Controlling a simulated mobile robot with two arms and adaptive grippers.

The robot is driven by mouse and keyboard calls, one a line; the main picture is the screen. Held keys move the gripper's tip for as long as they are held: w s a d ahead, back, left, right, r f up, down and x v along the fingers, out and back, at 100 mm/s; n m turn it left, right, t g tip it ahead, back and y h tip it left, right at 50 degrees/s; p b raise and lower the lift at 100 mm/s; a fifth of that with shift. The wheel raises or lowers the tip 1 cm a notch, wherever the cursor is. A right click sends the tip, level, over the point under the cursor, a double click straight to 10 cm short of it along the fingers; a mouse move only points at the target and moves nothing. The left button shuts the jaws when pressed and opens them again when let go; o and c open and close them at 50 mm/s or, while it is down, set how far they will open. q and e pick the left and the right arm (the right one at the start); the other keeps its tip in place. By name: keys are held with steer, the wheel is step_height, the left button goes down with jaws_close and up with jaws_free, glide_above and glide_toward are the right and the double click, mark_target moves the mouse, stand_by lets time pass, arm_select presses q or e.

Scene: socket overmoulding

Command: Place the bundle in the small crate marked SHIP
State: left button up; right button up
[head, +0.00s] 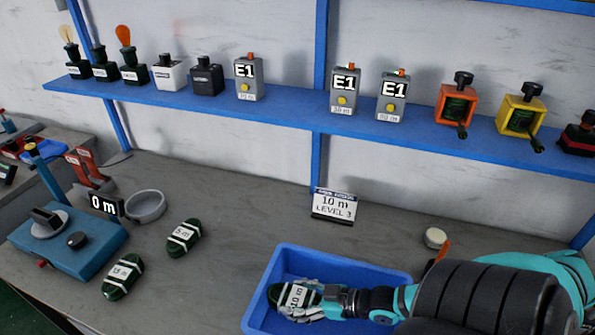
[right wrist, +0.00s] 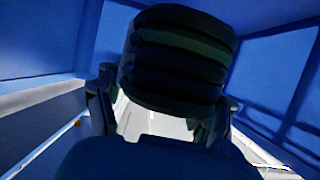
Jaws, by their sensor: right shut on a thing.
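A dark green bundle (head: 276,293) with a white label band is in my right gripper (head: 297,303), inside the walls of a small blue crate (head: 263,320). The label's print is too small to read surely. In the right wrist view the coiled bundle (right wrist: 178,58) sits between the two fingers of the right gripper (right wrist: 160,105), with blue crate walls (right wrist: 275,70) around it. I cannot tell whether the bundle touches the crate floor. No SHIP marking shows on the crate. My right forearm hides the crate's right part. My left gripper is not in view.
Two similar green bundles (head: 184,236) (head: 122,277) lie on the grey bench left of the crate. A blue device (head: 75,250) with a 0 m display (head: 105,205) stands further left. A sign reading 10 m, LEVEL 3 (head: 333,205) stands behind the crate. A blue shelf (head: 300,120) holds several devices.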

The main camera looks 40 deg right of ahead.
steer(key=shift+f, duration=0.85)
steer(key=shift+w+f, duration=0.1)
steer(key=shift+f, duration=0.4)
steer(key=shift+f+b, duration=0.5)
steer(key=shift+f, duration=0.05)
steer(key=o, duration=1.4)
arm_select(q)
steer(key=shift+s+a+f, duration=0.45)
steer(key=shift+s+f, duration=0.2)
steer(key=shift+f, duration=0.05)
arm_select(e)
steer(key=shift+o, duration=0.2)
